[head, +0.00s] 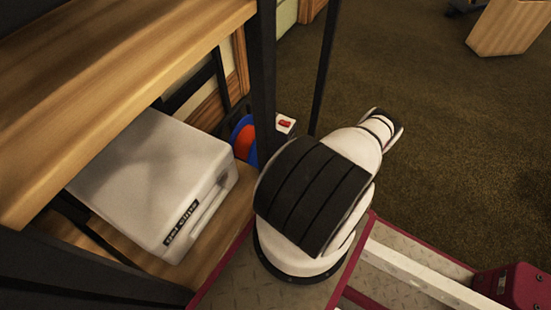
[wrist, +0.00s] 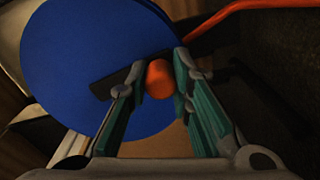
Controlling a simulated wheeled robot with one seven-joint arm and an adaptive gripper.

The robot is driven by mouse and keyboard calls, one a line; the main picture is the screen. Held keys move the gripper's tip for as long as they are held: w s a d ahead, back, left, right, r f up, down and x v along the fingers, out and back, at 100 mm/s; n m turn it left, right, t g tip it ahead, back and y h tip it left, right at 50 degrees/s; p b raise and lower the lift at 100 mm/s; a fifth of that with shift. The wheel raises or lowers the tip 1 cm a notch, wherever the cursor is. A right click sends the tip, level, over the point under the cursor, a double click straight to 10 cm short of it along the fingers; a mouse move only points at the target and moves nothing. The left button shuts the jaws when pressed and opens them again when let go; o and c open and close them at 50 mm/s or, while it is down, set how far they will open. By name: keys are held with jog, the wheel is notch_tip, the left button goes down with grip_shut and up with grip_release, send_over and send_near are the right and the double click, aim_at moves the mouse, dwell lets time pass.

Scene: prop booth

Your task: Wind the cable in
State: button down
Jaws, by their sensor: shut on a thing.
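A cable reel with a round blue side (wrist: 75,60) fills the left and middle of the wrist view. A dark crank bar (wrist: 112,82) crosses its face and ends near an orange knob (wrist: 160,78). My gripper (wrist: 163,80) is shut on this knob, one finger on each side. An orange cable (wrist: 235,22) runs from beside the reel to the upper right. In the head view the reel (head: 240,132) shows blue and orange-red behind a dark post, partly hidden. My gripper is hidden behind my arm there.
A pale grey case (head: 150,180) with a dark label lies on the lower wooden shelf, left of my arm. A white box with a red switch (head: 285,124) is beside the reel. Dark rack posts (head: 264,70) stand close to my arm. Carpet (head: 450,140) at right is open.

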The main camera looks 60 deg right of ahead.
jog(key=shift+a+m, duration=0.25)
jog(key=shift+m, duration=0.15)
jog(key=shift+f, duration=0.1)
jog(key=c, duration=1.4)
grip_release()
jog(key=shift+s, duration=0.15)
jog(key=s, duration=0.7)
jog(key=shift+s+d, duration=0.15)
jog(key=shift+d, duration=0.1)
